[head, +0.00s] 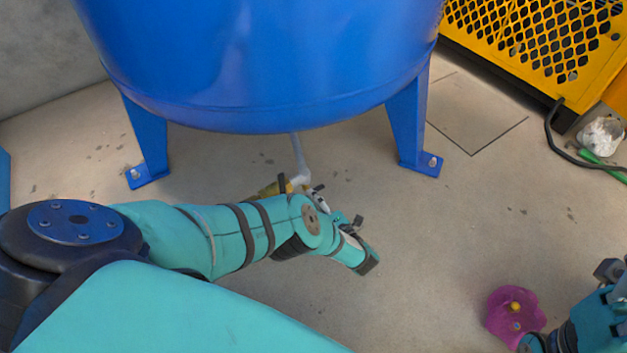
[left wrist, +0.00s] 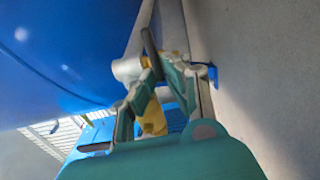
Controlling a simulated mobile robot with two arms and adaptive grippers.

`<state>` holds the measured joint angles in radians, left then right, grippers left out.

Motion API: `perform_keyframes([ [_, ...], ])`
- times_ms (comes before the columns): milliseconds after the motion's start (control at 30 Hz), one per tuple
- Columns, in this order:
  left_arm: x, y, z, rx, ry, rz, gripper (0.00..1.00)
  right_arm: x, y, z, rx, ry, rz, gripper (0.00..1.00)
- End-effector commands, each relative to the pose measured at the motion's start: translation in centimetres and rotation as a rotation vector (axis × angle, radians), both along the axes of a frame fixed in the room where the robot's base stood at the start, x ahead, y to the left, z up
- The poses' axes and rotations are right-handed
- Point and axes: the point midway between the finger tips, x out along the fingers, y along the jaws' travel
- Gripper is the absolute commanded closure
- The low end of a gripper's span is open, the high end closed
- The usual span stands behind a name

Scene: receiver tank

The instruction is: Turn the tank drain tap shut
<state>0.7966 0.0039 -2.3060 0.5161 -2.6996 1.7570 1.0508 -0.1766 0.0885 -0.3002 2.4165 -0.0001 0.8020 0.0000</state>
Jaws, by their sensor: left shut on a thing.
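The blue tank (head: 270,70) stands on splayed legs. A pale drain pipe (head: 298,158) comes down from its underside to the tap, which has a brass-yellow body (head: 268,190) and a dark lever (head: 282,183). My left gripper (head: 312,192) is at the tap, partly hidden by my own wrist. In the left wrist view its fingers (left wrist: 160,70) are shut on the dark lever (left wrist: 151,48), with the white pipe piece (left wrist: 128,68) and yellow body (left wrist: 153,118) close by. The lever's exact angle to the pipe is hard to tell. My right gripper (head: 608,272) is at the lower right edge, partly cut off.
The tank's bolted feet (head: 148,176) stand either side of the tap. A yellow mesh cage (head: 545,40) is at upper right, with a dark hose (head: 552,130) and a whitish lump (head: 602,135) beside it. A pink object (head: 515,312) lies near my right arm. Middle floor is clear.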

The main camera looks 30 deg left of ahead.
Motion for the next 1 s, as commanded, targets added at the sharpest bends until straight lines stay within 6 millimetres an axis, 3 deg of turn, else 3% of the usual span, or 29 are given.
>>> perform_keyframes([
  [300,0.0,0.2,0.0,0.001,-0.004,0.002,1.00,0.0,0.0,0.0,0.001,0.000,0.000,0.61],
  [333,0.0,0.2,0.0,0.001,-0.004,0.002,0.87,0.0,0.0,0.0,0.001,0.000,0.000,0.61],
  [500,0.0,0.1,0.0,0.000,-0.002,0.002,0.67,0.0,0.0,0.0,0.005,0.000,-0.002,0.61],
  [800,-0.1,-0.3,0.0,-0.001,-0.001,0.000,0.67,0.0,-0.1,0.0,0.007,0.003,-0.002,0.61],
  [1000,-1.2,-3.0,-0.1,-0.003,0.001,-0.001,0.67,0.0,-0.1,0.0,0.005,0.003,-0.002,0.61],
])
